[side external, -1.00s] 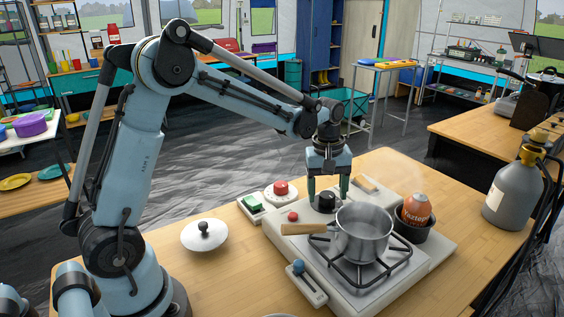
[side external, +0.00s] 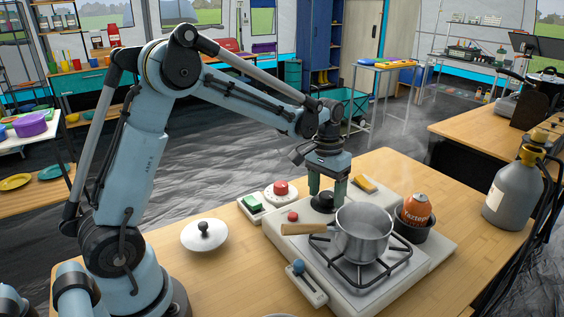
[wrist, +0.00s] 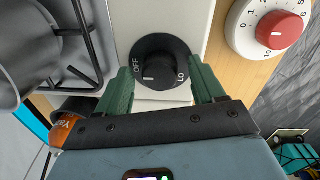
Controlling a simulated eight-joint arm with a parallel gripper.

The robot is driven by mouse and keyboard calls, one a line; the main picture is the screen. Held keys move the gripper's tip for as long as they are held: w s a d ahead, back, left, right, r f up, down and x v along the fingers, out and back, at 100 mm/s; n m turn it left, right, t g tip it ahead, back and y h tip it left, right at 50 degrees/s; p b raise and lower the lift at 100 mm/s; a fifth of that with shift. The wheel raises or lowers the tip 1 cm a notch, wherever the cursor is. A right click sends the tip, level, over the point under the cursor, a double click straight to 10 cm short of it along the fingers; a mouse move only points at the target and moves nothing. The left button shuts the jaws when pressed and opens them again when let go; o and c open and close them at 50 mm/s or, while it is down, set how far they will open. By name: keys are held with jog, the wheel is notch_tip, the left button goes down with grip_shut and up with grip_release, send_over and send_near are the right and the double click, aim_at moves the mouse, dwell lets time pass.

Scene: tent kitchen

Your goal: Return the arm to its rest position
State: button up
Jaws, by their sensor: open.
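My gripper (side external: 327,187) is open above the black stove knob (side external: 323,203), on the back part of the stove (side external: 275,226). In the wrist view the knob (wrist: 160,66) lies between the two green fingers of my gripper (wrist: 160,85), with a gap on each side. My arm reaches over from the left, bent at the elbow. Whether the fingertips touch the stove is hard to tell.
A saucepan (side external: 362,232) stands on the burner close to my gripper, its wooden handle pointing left. An orange can (side external: 416,208) sits in a dark bowl to its right. A red-knobbed timer (side external: 281,190), a yellow sponge (side external: 364,184) and a lid (side external: 204,235) lie around. The air above is clear.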

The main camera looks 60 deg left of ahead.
jog(key=m, duration=0.4)
jog(key=shift+m, duration=0.3)
notch_tip(320, 180, up, 12)
notch_tip(320, 180, down, 10)
jog(key=shift+w+a+r, duration=0.1)
jog(key=shift+r, duration=0.1)
dwell(1.5)
